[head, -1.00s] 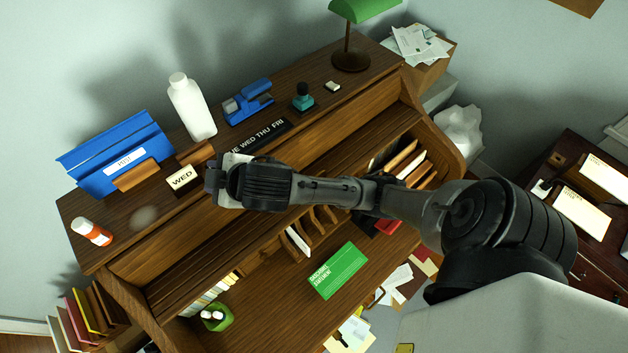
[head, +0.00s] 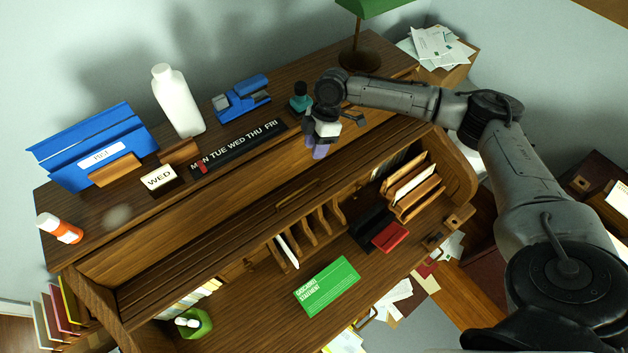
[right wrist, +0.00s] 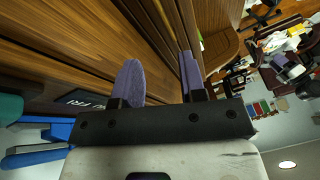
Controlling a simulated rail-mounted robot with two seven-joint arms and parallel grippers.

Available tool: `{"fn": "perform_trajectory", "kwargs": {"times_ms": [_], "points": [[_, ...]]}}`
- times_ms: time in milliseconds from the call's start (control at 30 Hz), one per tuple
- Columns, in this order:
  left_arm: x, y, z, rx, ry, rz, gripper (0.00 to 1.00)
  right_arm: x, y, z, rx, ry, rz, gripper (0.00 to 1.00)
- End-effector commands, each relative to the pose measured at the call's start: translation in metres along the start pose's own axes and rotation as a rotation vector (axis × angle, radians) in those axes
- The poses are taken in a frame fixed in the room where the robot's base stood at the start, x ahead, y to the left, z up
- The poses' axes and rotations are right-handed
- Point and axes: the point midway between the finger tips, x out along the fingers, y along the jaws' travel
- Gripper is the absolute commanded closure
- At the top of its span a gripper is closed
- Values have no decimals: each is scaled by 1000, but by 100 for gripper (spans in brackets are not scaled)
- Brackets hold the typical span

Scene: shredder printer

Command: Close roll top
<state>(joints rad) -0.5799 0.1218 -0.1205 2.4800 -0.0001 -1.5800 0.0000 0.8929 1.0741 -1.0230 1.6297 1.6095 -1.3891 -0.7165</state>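The wooden roll-top desk has its slatted roll top (head: 170,266) rolled up, so the writing surface and cubbies below are exposed. A thin wooden handle strip (head: 302,192) shows along the roll top's middle. My right gripper (head: 316,152) hangs over the upper front of the desk, above and right of that strip. In the right wrist view its two purple fingertips (right wrist: 160,75) stand apart with nothing between them, facing slatted wood (right wrist: 60,50). Whether they touch the wood I cannot tell. My left gripper is not in view.
On the desk top stand a blue mail holder (head: 90,150), a white bottle (head: 178,103), a blue stapler (head: 242,97), a teal stamp (head: 300,100) and a lamp (head: 358,55). A green booklet (head: 327,286) and a red box (head: 390,238) lie on the writing surface.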

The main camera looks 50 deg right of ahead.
Motion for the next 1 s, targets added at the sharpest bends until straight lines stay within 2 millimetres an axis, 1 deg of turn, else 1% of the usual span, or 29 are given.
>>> {"fn": "perform_trajectory", "kwargs": {"times_ms": [33,133,267,367,467,800,1000], "points": [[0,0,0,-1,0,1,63,0,-3,-6,-56,28,-16,62],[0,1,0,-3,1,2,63,0,-2,-7,-149,39,-8,62],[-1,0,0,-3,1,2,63,2,-2,-8,-211,38,-5,62],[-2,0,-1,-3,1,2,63,10,-3,-8,-224,38,-6,62],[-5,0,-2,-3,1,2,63,24,-4,-9,-226,38,-8,62],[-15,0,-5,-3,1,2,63,87,-4,-11,-224,36,-7,62],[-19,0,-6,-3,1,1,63,115,-4,-12,-222,37,-5,62]]}}
